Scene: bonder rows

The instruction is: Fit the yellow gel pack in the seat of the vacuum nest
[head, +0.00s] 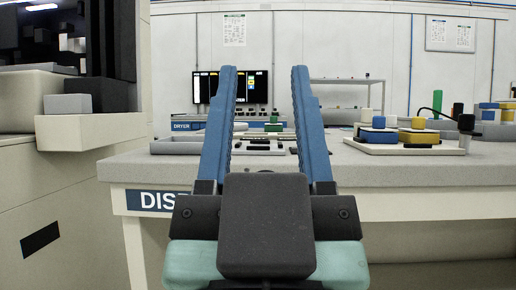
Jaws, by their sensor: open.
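My gripper (263,70) is open and empty, its two long blue fingers pointing forward over the near edge of the bench. A yellow block (419,136), possibly the yellow gel pack, sits on a white tray (408,149) to the right of my gripper. A blue block (378,135) sits beside it, and small yellow and white pieces stand on or behind both. I cannot tell for sure which thing is the vacuum nest. A pale low tray with dark pieces (264,149) lies between my fingers, partly hidden by them.
The grey bench (400,178) spans the middle and right. A black piece with a curved cable (465,123) stands at the white tray's right end. More blue and yellow blocks (489,114) are behind it. A pale machine (60,185) stands close at left. A dark screen (260,88) is behind.

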